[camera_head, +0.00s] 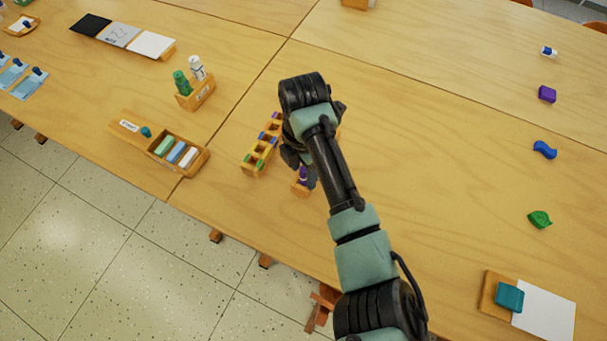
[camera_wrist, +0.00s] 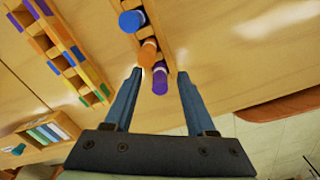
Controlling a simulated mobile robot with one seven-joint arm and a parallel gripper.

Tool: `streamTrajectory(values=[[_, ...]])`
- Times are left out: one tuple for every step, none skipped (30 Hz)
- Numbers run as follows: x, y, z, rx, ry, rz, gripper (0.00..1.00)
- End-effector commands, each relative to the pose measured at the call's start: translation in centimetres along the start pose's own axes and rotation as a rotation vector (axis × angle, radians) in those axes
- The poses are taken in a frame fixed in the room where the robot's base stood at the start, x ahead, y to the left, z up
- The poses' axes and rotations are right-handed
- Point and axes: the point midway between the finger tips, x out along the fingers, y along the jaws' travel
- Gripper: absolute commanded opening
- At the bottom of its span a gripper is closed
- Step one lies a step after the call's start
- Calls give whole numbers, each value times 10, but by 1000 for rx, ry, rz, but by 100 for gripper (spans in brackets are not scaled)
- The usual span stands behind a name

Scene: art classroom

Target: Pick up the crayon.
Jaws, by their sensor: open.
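A purple crayon (camera_head: 304,174) stands in a wooden holder (camera_head: 298,188), partly hidden by my arm. In the wrist view the purple crayon (camera_wrist: 160,82) is at the near end of a row, with an orange crayon (camera_wrist: 148,52) and a blue crayon (camera_wrist: 132,20) beyond it. They stand in a narrow wooden holder (camera_wrist: 166,40). My gripper (camera_wrist: 160,72) is open, with one finger on each side of the purple crayon's end. I see a gap on the right side; contact on the left cannot be told.
A slotted wooden rack with coloured marks (camera_head: 260,152) stands just left of my gripper. A wooden tray of coloured sticks (camera_head: 205,168) and a bottle caddy (camera_head: 203,97) are farther left. The table right of my arm is largely clear up to several small coloured objects.

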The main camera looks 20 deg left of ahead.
Motion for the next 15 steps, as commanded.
streamTrajectory(values=[[5,0,0,1,0,0,56],[7,0,0,1,-1,0,56],[9,0,0,1,-1,0,56],[10,0,0,1,-1,0,56],[10,0,0,1,-1,0,56],[10,0,0,1,-1,1,56],[10,0,1,1,-1,1,56],[10,0,0,1,-1,1,56],[10,0,0,1,-1,1,56],[10,0,0,1,-1,1,56],[10,0,0,1,-1,1,51],[9,0,0,1,-1,1,43],[9,0,0,1,-1,1,38],[9,0,0,1,-1,1,33],[9,0,0,1,-1,1,25]])
